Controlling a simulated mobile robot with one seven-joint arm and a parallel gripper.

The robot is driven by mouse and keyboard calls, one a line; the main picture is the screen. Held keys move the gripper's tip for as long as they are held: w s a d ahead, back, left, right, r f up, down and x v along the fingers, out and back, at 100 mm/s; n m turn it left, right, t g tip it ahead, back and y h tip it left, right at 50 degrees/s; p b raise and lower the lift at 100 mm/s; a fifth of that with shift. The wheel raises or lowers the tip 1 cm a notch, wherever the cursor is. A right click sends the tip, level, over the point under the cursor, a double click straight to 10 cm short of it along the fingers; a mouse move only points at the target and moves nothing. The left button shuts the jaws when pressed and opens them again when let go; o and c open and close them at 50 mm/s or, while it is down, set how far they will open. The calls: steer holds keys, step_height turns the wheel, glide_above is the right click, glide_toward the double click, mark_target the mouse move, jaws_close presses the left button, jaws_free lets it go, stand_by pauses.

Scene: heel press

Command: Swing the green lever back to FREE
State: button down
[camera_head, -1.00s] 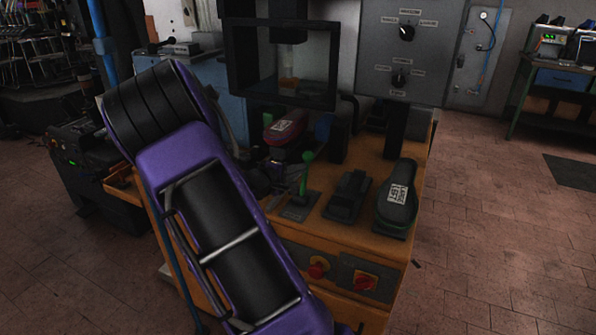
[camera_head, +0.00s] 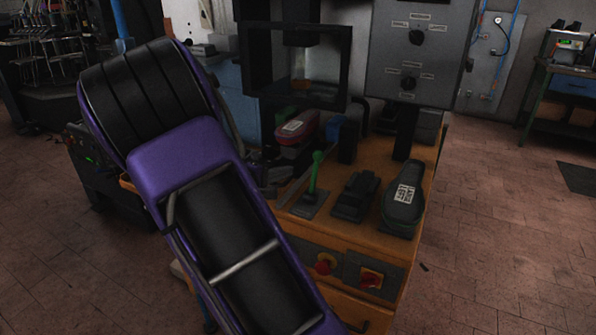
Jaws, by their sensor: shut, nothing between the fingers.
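The green lever (camera_head: 315,172) has a round green knob and stands on a small grey base plate (camera_head: 308,204) on the orange bench top. It leans slightly, knob toward the right and back. Any FREE marking is too small to read. My gripper (camera_head: 274,178) is a dark shape, largely hidden behind my purple arm, to the left of the lever. It is shut and empty, and a gap shows between it and the lever.
A black pedal-like block (camera_head: 355,195) and a dark shoe form with a white label (camera_head: 403,208) stand right of the lever. A red shoe form (camera_head: 297,128) sits behind, under the black press frame (camera_head: 345,66). A grey dial panel (camera_head: 421,50) stands above.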

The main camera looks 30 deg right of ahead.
steer(key=shift+v, duration=1.6)
steer(key=shift+r, duration=0.15)
